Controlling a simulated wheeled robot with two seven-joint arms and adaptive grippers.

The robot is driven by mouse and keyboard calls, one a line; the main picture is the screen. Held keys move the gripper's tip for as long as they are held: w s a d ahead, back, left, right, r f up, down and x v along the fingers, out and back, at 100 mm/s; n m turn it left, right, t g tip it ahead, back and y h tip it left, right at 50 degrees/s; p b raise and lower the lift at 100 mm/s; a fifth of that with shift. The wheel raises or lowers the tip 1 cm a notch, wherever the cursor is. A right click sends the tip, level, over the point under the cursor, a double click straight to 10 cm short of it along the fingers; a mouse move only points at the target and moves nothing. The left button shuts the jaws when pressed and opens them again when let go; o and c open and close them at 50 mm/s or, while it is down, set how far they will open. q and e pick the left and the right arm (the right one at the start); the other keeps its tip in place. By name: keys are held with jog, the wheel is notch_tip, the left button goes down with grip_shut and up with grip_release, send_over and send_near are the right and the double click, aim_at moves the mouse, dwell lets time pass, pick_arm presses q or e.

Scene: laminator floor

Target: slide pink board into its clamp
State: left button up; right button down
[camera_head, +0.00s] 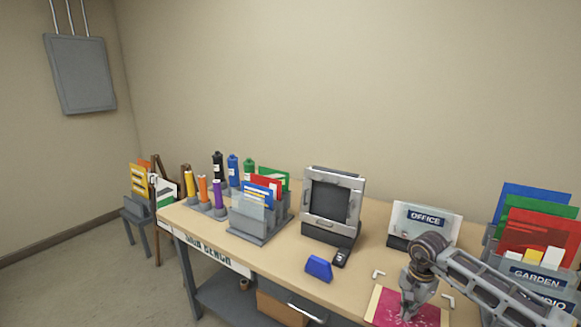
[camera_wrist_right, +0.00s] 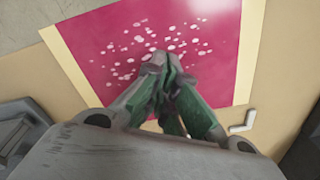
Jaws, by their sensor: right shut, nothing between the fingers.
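The pink board (camera_head: 388,308), a dark pink sheet with pale spots and a cream border, lies flat at the front right of the table. It fills much of the right wrist view (camera_wrist_right: 205,60). My right gripper (camera_head: 407,314) points down over the board, shut and empty; its fingertips show in the wrist view (camera_wrist_right: 160,62) above the spotted area. I cannot tell whether they touch the board. Small pale corner brackets (camera_head: 378,274) lie near the board; another shows in the wrist view (camera_wrist_right: 243,121). I cannot tell which thing is the clamp. My left gripper is not in view.
A grey framed machine (camera_head: 333,205) stands mid-table, with a blue block (camera_head: 318,267) and a small dark device (camera_head: 341,257) in front. An OFFICE holder (camera_head: 424,220) stands behind my right arm. Racks of folders (camera_head: 540,250) stand at right; bottles and file holders at left.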

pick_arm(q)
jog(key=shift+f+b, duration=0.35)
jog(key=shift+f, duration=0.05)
pick_arm(e)
jog(key=shift+w+d+f, duration=0.1)
jog(key=shift+w+d, duration=0.35)
jog(key=shift+w, duration=0.25)
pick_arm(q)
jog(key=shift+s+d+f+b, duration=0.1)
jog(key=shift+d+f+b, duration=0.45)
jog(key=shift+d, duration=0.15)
pick_arm(e)
jog(key=shift+w+d, duration=0.65)
jog(key=shift+w, duration=0.35)
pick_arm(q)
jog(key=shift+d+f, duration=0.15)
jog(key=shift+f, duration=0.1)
pick_arm(e)
jog(key=shift+w+d, duration=0.25)
jog(key=shift+w, duration=0.25)
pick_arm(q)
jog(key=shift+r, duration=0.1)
